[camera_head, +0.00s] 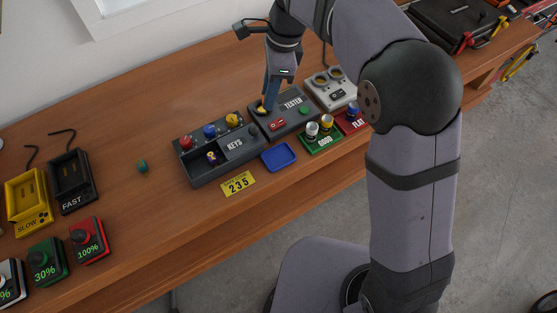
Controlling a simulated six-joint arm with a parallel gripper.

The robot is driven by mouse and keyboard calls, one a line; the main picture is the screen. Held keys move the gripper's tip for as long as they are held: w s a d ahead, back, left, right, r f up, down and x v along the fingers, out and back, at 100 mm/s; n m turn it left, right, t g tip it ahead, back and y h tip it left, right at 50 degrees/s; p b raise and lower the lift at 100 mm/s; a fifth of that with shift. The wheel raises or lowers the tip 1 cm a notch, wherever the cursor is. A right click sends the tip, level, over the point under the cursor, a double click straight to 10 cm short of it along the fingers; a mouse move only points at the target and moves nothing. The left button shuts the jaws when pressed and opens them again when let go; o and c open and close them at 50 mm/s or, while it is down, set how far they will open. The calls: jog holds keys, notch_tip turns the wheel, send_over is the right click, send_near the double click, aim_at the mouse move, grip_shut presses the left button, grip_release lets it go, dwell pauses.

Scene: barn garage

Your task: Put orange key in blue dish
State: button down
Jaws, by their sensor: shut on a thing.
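My gripper (268,102) points down over the left part of the dark box marked TESTER (290,120). It is shut on a small orange-yellow thing (261,110), which seems to be the orange key; the fingers hide much of it. I cannot tell whether the key still touches the tester. The small blue dish (279,157) lies on the bench in front of the tester, right of the KEYS box, and looks empty.
The KEYS box (235,143) holds red, blue and yellow knobs along its back and a small purple-and-yellow thing (212,157). A yellow 235 card (238,184) lies in front. Green GOOD (320,140) and red FLAT (352,121) trays hold small cylinders.

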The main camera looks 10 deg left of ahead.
jog(key=s+d+f, duration=0.3)
jog(key=s+d, duration=0.1)
jog(key=s, duration=0.2)
jog(key=shift+w+d+f+p, duration=0.1)
jog(key=shift+f+p, duration=0.5)
jog(key=shift+f, duration=1.9)
jog(key=shift+w+f+p, duration=0.1)
jog(key=shift+f+p, duration=0.5)
jog(key=shift+f, duration=1.85)
jog(key=shift+s+f, duration=0.1)
jog(key=shift+f, duration=0.25)
jog(key=c, duration=1.5)
grip_release()
jog(key=shift+s+d+n, duration=0.1)
jog(key=shift+n, duration=0.2)
jog(key=shift+r, duration=0.1)
